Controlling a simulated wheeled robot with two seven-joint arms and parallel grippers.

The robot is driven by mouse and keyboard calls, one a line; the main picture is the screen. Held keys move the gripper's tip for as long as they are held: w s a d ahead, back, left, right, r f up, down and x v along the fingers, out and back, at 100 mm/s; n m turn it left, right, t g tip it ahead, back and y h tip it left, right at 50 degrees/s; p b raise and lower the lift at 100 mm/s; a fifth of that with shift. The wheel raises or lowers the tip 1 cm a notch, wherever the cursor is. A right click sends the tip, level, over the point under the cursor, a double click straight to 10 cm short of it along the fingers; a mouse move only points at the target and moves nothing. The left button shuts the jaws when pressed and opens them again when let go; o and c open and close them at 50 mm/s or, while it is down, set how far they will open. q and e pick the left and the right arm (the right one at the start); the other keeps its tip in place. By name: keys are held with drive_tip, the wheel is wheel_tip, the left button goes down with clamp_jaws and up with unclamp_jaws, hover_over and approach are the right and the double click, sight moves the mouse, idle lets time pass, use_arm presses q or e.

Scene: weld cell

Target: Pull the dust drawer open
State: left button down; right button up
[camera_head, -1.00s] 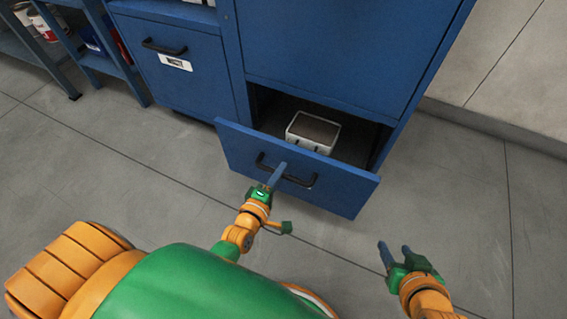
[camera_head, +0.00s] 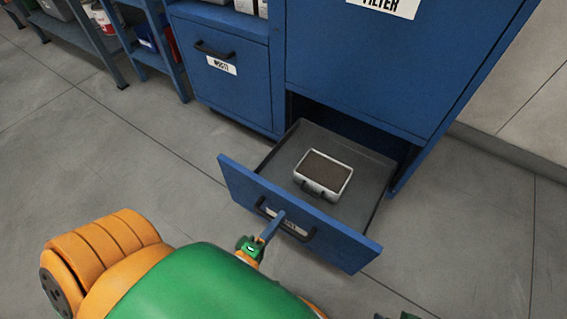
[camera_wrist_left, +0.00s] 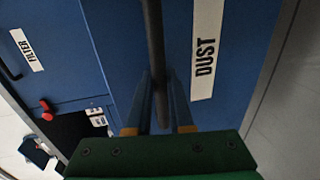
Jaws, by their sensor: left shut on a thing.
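The blue dust drawer (camera_head: 240,187) stands well out from the bottom of the blue cabinet, its grey inside showing. Its black bar handle (camera_head: 306,236) is on the front panel. My left gripper (camera_head: 277,218) is shut on this handle. In the left wrist view the handle bar (camera_wrist_left: 154,50) runs between the fingers (camera_wrist_left: 160,105), beside the white DUST label (camera_wrist_left: 205,55). My right gripper (camera_head: 393,316) is barely in view at the bottom edge, its fingers mostly cut off.
A white-rimmed box with a brown top (camera_head: 324,175) sits in the drawer. The cabinet's upper panel (camera_head: 360,65) bears a FILTER label. A closed blue drawer (camera_head: 228,85) is at left, with shelves (camera_head: 150,45) beyond. The floor around is clear.

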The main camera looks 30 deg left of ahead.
use_arm(q)
drive_tip(key=shift+s, duration=0.3)
use_arm(e)
drive_tip(key=shift+f, duration=0.1)
use_arm(q)
drive_tip(key=c, duration=0.8)
unclamp_jaws()
drive_tip(key=p+v, duration=0.1)
drive_tip(key=v, duration=0.6)
use_arm(e)
wheel_tip(320, 180, down, 3)
drive_tip(key=shift+s+r, duration=0.1)
